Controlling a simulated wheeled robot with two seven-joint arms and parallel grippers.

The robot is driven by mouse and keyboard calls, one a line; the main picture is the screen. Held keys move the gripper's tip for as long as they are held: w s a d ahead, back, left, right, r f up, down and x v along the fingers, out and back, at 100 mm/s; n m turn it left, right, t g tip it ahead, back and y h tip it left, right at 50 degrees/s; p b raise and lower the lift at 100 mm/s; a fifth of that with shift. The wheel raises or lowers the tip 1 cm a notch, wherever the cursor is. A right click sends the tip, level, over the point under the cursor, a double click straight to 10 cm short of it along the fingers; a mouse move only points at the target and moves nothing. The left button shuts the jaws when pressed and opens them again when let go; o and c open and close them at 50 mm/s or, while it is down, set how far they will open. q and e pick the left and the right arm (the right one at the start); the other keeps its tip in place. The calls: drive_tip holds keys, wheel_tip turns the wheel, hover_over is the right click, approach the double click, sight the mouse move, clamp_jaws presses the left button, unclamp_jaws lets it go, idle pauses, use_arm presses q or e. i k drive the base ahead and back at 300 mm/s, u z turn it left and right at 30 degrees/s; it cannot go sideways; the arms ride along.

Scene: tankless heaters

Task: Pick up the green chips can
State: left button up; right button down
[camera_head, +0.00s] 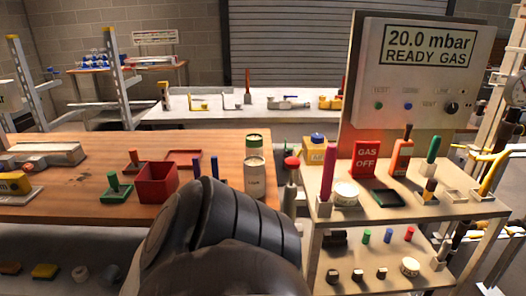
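On the right end of the wooden table (95,213) stands a cylinder with a green top (254,143) and a pale body. A pale labelled can (254,180) stands directly in front of it and hides its lower part. The green-topped one looks like the chips can, but its label is too small to read. A dark rounded link of my own arm fills the bottom centre, just in front of these cans. Neither of my grippers shows in this view.
A two-tier cart (456,207) with a red GAS OFF sign (367,155) and a gas panel (424,75) stands right. A white bench (225,112) lies behind.

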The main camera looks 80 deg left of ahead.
sight(254, 142)
drive_tip(key=u, duration=1.85)
